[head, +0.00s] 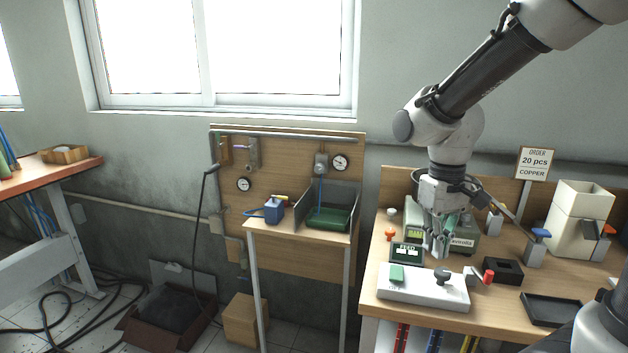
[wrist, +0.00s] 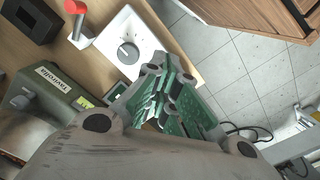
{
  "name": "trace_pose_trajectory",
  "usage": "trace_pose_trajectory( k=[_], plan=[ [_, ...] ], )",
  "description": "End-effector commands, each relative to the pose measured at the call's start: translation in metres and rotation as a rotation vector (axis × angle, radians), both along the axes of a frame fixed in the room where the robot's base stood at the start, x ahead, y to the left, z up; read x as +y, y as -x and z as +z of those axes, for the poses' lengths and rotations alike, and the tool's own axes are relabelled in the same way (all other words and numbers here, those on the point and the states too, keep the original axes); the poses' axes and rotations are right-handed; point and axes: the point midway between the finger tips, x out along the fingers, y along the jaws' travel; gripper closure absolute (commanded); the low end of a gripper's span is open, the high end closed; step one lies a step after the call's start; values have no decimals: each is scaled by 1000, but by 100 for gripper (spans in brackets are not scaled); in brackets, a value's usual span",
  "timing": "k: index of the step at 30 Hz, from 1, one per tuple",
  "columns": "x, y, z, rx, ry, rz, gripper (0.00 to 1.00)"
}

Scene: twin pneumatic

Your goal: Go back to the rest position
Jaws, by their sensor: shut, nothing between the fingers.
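My gripper (head: 438,247) hangs from my arm above the right workbench in the head view, with its fingers pointing down. It is shut and empty. In the wrist view the fingers (wrist: 165,95) with green pads are together, partly over the white control box. That white box (head: 420,298) lies below the gripper in the head view, with a green button (head: 397,272) and a dark knob (head: 442,275). The knob also shows in the wrist view (wrist: 128,53). The gripper looks apart from the box, but the exact gap is hard to tell.
A green device (head: 465,240) stands behind the gripper, next to a dark display (head: 407,252). A red-capped lever (head: 488,276), black block (head: 503,270), black tray (head: 551,310) and cream hopper (head: 578,222) are to the right. A smaller table (head: 283,232) with a green bin (head: 328,216) stands left.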

Motion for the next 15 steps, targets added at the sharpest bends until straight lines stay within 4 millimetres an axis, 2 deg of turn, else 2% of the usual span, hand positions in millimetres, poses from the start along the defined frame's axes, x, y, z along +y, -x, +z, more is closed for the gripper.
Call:
trace_pose_trajectory(
  k=[3,9,12,15],
  plan=[
    [-31,33,28,-69,-22,-41,100],
    [-74,88,64,-225,-50,-143,100],
    [-87,105,76,-307,-58,-196,100],
    [-96,114,87,-373,-62,-236,100]
  ],
)
